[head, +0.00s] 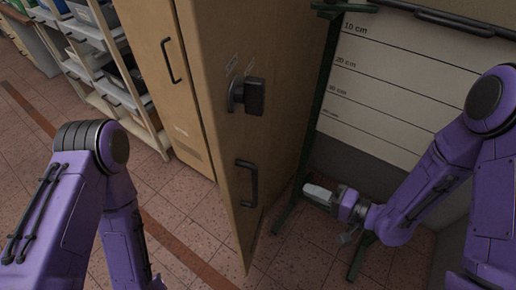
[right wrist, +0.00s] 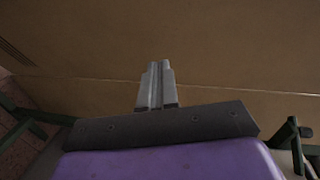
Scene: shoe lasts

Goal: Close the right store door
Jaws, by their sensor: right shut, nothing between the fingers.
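The right store door (head: 290,90) is a tall tan wooden panel standing open, swung out toward me. Its outer face is turned to the right and carries a dark lock (head: 254,96) and a dark bar handle (head: 247,184). The left store door (head: 160,75), with its own handle, looks closed behind it. My right gripper (head: 312,191) is shut and empty, low on the right, on the outer-face side of the open door. In the right wrist view its closed fingers (right wrist: 157,85) point at a brown wooden surface; whether they touch it I cannot tell. My left gripper is out of view.
A green-framed white board (head: 400,85) with centimetre lines stands to the right, its green foot close to my right gripper. Shelves with bins (head: 95,45) stand at the far left. Tiled floor (head: 180,200) lies open left of the door.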

